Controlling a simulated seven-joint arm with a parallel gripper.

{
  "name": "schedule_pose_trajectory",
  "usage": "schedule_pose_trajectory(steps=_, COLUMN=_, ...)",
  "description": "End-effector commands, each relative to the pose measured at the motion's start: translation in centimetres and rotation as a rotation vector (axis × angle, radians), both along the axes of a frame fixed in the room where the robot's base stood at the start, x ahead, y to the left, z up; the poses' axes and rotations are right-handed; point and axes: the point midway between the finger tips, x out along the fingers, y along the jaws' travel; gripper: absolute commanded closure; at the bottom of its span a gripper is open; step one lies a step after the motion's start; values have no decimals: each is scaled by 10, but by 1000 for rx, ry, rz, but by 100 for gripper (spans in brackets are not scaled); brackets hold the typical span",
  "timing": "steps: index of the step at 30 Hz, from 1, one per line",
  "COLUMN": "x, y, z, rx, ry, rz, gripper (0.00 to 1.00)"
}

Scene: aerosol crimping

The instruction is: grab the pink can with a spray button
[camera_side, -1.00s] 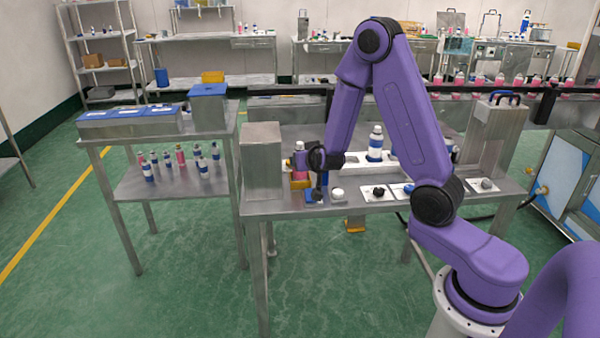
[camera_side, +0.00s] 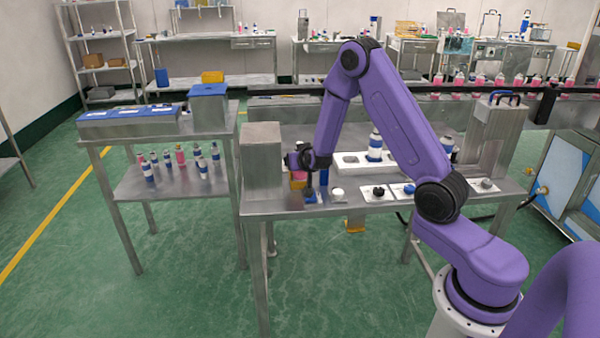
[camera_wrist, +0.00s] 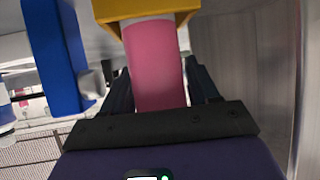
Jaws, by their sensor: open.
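The pink can (camera_wrist: 155,65) fills the middle of the wrist view. One end of it sits in a yellow holder (camera_wrist: 112,12); its other end is hidden behind my gripper's dark body, so I cannot see a spray button. My gripper (camera_wrist: 160,92) has one dark finger on each side of the can, and its jaws are open around it. In the side view, my gripper (camera_side: 300,160) is at the left part of the steel bench, just above the yellow holder (camera_side: 298,185), and mostly covers the can.
A tall steel block (camera_side: 261,160) stands close on the left of my gripper. A blue upright part (camera_wrist: 52,55) is close beside the can. A white tray (camera_side: 348,160) with a blue-and-white bottle (camera_side: 375,145) is to the right. Small fixtures line the bench front.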

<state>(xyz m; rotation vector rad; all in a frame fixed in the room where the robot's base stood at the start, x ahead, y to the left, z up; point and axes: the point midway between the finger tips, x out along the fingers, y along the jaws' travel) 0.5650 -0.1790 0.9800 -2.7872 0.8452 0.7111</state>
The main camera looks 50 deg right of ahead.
Motion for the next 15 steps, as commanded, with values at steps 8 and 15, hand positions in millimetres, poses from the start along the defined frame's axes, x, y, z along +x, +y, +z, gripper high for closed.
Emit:
schedule_pose_trajectory(steps=8, x=0, y=0, z=1, rx=-1, ry=-1, rz=0, gripper=85)
schedule_pose_trajectory(steps=15, x=0, y=0, z=1, rx=0, ry=-1, rz=0, gripper=85)
